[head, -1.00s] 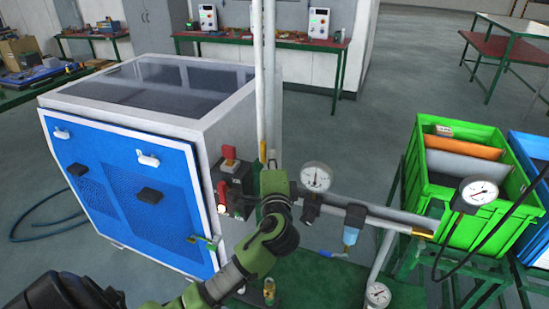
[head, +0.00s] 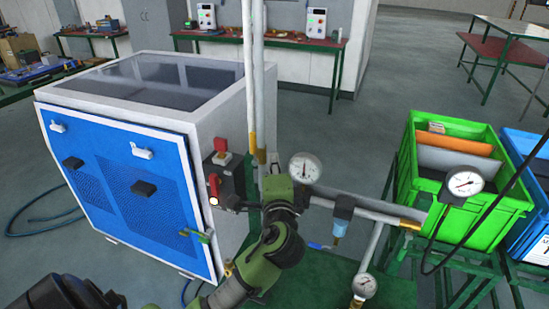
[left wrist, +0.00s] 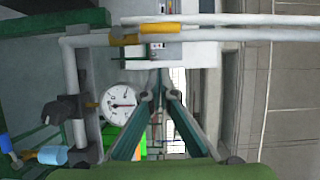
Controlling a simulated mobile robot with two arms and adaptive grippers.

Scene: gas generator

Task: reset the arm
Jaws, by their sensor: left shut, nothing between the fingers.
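My left arm comes in from the lower left of the head view, and its green wrist (head: 277,188) is in front of the pipes. Its fingers are hidden behind the wrist there. In the left wrist view my left gripper (left wrist: 158,94) is shut, its two fingers converging with nothing held. A round pressure gauge (left wrist: 119,104) shows left of the fingers in that view. My right gripper is in neither view.
A blue-fronted cabinet (head: 115,185) with a red switch (head: 221,145) stands left of my wrist. Upright pipes (head: 254,90), a gauge (head: 305,168) and a horizontal pipe (head: 375,212) are close by. A green crate (head: 470,215) stands right. Open floor (head: 350,125) lies behind.

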